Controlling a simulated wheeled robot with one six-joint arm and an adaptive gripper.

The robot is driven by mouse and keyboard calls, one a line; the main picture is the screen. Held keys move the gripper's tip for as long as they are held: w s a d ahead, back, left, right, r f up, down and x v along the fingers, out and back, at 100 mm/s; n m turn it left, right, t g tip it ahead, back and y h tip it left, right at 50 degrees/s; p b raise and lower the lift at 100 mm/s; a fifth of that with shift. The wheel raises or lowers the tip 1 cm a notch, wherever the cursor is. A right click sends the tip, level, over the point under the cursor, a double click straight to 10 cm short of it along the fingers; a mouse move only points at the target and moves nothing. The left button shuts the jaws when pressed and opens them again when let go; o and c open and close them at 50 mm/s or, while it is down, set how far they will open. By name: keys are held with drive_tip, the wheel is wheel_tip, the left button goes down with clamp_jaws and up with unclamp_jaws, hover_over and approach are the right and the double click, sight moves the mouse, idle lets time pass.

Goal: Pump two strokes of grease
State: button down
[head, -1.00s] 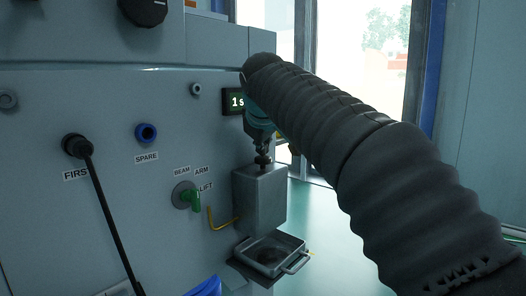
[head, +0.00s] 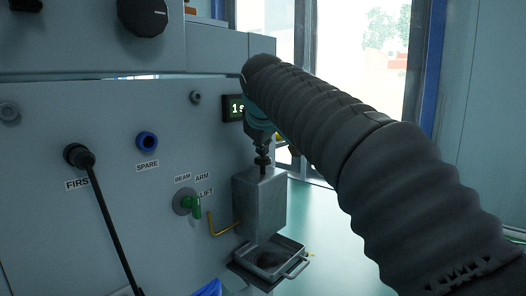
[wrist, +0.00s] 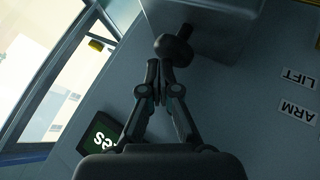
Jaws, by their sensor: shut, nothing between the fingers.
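A grey metal box (head: 260,205) is fixed to the panel's right side, with a dark plunger knob (head: 263,158) on a short stem on its top. The knob also shows in the wrist view (wrist: 175,48), with the box (wrist: 205,22) behind it. My gripper (wrist: 155,72) is shut and empty, with its fingertips together close to the knob; I cannot tell whether they touch it. In the head view my gripper (head: 262,140) is just above the knob, partly hidden by my arm.
A shallow handled tray (head: 268,261) is below the box. A blue SPARE socket (head: 147,140) and a black cable (head: 107,225) are farther left.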

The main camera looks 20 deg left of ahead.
drive_tip(key=shift+r+p, duration=0.8)
drive_tip(key=shift+r, duration=0.1)
drive_tip(key=shift+r, duration=0.1)
wheel_tip(320, 180, up, 5)
drive_tip(key=p, duration=0.5)
idle(0.4)
